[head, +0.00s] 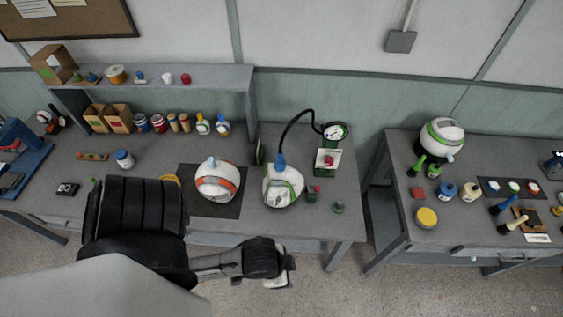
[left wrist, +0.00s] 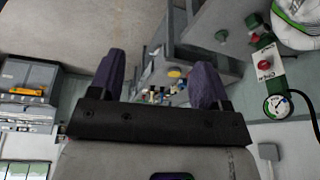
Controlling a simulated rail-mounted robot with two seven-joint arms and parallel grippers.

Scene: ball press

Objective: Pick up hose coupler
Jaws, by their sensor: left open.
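The hose coupler (head: 280,161) is a small blue piece at the end of the black hose (head: 289,130). It sits at the top of a white ball with green and dark bands (head: 283,187). My left gripper (head: 288,272) is in front of the table edge, below and apart from the coupler in the head view. In the left wrist view its two purple fingers (left wrist: 159,72) stand apart with nothing between them. That view shows part of the white-green ball (left wrist: 297,22) at the upper right; I cannot make out the coupler there. My right gripper is not in view.
The hose runs to a green-rimmed gauge (head: 335,131) above a panel with a red button (head: 328,160). A white-orange ball (head: 217,180) lies on a dark mat (head: 217,210) to the left. A shelf (head: 215,76) stands behind. A second table (head: 390,205) is at right, across a gap.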

